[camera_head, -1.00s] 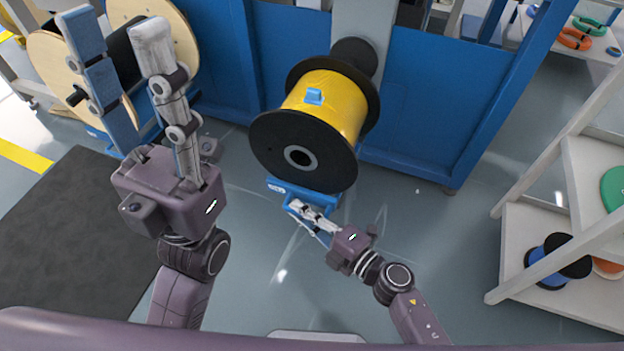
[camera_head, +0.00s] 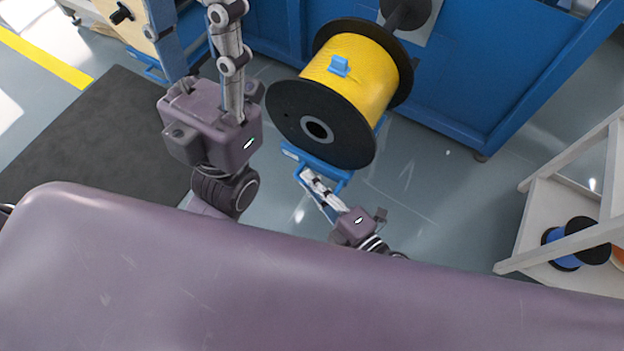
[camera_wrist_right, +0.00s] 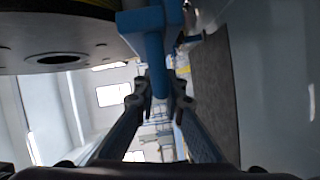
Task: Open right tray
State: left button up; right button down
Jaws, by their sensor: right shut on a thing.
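The right tray is a blue metal carriage (camera_head: 331,174) low under a black spool wound with yellow cable (camera_head: 347,78). Most of it is hidden by the spool. My right gripper (camera_head: 309,180) is at the tray's front edge, below the spool. In the right wrist view, its fingers (camera_wrist_right: 160,102) are shut on a blue tray handle (camera_wrist_right: 154,55) that hangs down between them. My left gripper (camera_head: 197,25) is raised at the upper left, its two fingers apart and no object seen between them. Its fingertips are near or past the top edge.
The blue machine frame (camera_head: 455,75) stands behind the spool. A light shelf (camera_head: 562,205) with a blue cable spool (camera_head: 566,240) is at the right. A dark mat (camera_head: 85,140) lies at the left. Grey floor between spool and shelf is clear.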

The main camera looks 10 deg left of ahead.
jog(key=c, duration=2)
grip_release()
jog(key=v, duration=1.2)
jog(key=shift+d, duration=0.1)
